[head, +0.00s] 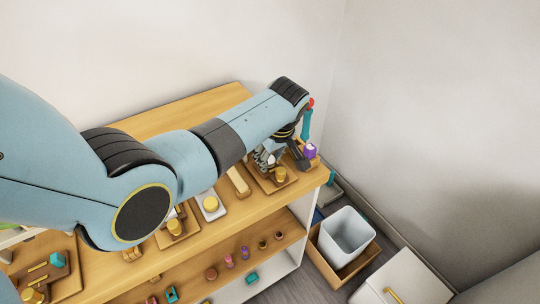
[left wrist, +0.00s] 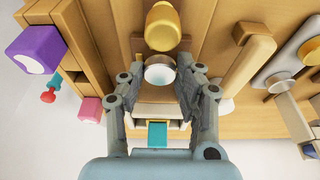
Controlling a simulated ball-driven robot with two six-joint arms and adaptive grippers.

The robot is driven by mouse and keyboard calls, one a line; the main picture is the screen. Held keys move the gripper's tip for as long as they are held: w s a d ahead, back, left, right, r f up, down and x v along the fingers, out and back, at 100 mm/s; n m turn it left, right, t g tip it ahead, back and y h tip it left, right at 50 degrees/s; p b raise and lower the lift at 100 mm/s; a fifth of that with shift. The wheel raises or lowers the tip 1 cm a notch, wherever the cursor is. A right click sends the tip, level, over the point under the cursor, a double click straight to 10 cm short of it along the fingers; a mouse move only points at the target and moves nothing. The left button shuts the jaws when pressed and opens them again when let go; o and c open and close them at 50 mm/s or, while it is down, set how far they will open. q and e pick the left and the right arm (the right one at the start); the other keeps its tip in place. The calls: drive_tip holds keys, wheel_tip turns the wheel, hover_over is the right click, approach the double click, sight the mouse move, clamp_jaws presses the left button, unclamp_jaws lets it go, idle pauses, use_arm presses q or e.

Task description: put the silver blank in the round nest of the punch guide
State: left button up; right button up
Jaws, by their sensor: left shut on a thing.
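My left gripper (head: 266,160) reaches down over the right end of the wooden shelf top. A wooden board (head: 262,184) with a gold cylinder (head: 280,174) lies under and beside the gripper. The cylinder also shows just beyond the blank in the left wrist view (left wrist: 162,27). I cannot make out the round nest of the punch guide, nor whether the blank touches anything below. My right gripper is not in view.
A purple block (head: 310,150) and a teal-handled tool (head: 306,124) stand right of the gripper. A wooden bar (head: 239,182) and a white plate with a gold cylinder (head: 210,203) lie left of it. A bin (head: 346,235) stands on the floor at right.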

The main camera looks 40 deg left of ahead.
use_arm(q)
drive_tip(key=shift+f, duration=0.3)
idle(0.5)
drive_tip(key=o, duration=1.2)
drive_tip(key=v, duration=1.2)
drive_tip(key=shift+f, duration=0.1)
